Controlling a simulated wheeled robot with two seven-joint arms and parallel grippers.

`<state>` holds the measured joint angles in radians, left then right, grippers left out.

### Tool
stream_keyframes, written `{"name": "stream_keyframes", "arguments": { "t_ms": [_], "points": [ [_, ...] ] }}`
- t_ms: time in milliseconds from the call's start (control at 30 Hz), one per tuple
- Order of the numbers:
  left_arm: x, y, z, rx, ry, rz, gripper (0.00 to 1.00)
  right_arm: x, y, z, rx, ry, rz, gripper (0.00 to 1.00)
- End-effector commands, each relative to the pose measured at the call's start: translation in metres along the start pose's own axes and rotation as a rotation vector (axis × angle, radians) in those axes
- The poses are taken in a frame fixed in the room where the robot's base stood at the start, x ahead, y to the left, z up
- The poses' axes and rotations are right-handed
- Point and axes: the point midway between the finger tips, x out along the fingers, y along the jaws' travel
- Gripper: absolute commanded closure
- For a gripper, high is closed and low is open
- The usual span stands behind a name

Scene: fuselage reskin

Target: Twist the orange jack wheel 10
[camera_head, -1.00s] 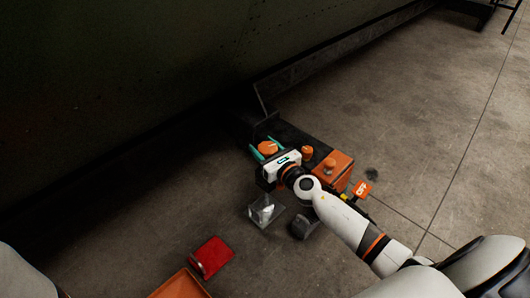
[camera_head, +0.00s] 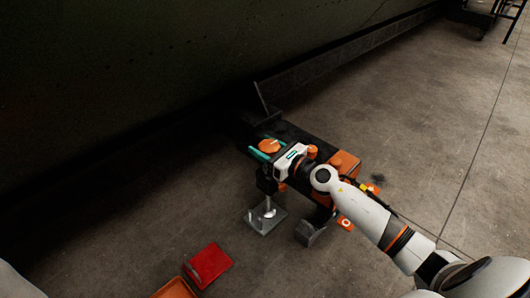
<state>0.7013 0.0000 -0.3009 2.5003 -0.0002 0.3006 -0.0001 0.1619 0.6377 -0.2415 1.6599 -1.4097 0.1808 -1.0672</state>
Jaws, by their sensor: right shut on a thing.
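The orange jack wheel (camera_head: 269,146) sits on top of the dark jack, low on the floor beside the fuselage. My right gripper (camera_head: 262,149) reaches in from the lower right, its teal fingers on either side of the wheel. It is shut on the wheel. The white gripper body (camera_head: 291,160) covers part of the jack behind it. A clear plate with a metal foot (camera_head: 266,214) stands on the floor below the gripper. My left gripper is out of view; only a bit of pale arm shows at the lower left corner.
A red pad (camera_head: 208,265) and an orange tray (camera_head: 175,289) lie at the bottom. The dark fuselage skin (camera_head: 120,90) fills the upper left.

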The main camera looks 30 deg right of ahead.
Motion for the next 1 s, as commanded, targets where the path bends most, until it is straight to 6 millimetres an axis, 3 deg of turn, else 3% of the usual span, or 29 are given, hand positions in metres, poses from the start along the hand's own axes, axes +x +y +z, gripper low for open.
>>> {"name": "stream_keyframes", "arguments": {
  "t_ms": [567, 600, 733, 1000],
  "points": [
    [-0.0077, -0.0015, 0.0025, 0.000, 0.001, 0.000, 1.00, 0.0000, -0.0004, -0.0001, 0.000, 0.000, -0.029, 0.71],
    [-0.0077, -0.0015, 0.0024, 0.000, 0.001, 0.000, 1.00, 0.0000, -0.0004, -0.0001, 0.000, 0.000, -0.029, 0.47],
    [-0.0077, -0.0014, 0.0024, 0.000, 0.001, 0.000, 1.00, 0.0000, -0.0004, -0.0002, 0.000, 0.000, -0.029, 0.27],
    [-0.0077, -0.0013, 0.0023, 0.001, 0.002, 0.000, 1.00, -0.0004, -0.0003, -0.0002, 0.000, 0.000, -0.029, 0.27]
  ]
}}
